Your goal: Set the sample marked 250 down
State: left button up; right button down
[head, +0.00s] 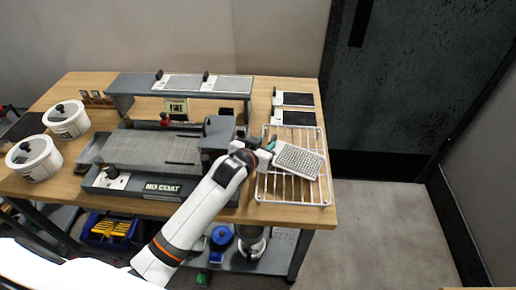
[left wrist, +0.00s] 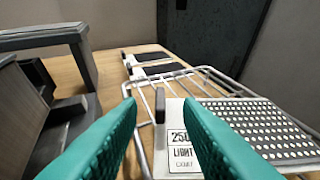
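The sample marked 250 (head: 300,161) is a pale plate with a dotted face. It lies at an angle over the white wire rack (head: 292,203) at the table's right end, and looks to rest on it. In the left wrist view its label (left wrist: 181,150) reads 250 LIGHT, and a small dark handle (left wrist: 160,104) stands at its edge. My left gripper (head: 265,149) is at the sample's left end. Its teal fingers (left wrist: 159,102) are apart, with the handle between them and gaps showing on both sides. My right gripper is not in view.
A grey machine (head: 150,150) marked NO COAT stands left of the rack, close to my left arm. Two dark sample plates (head: 295,99) lie behind the rack. Two white tubs (head: 36,158) stand at the left. The rack's front part is bare.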

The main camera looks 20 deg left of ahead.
pick_arm(q)
jog(key=shift+v, duration=2.1)
jog(key=shift+f, duration=0.1)
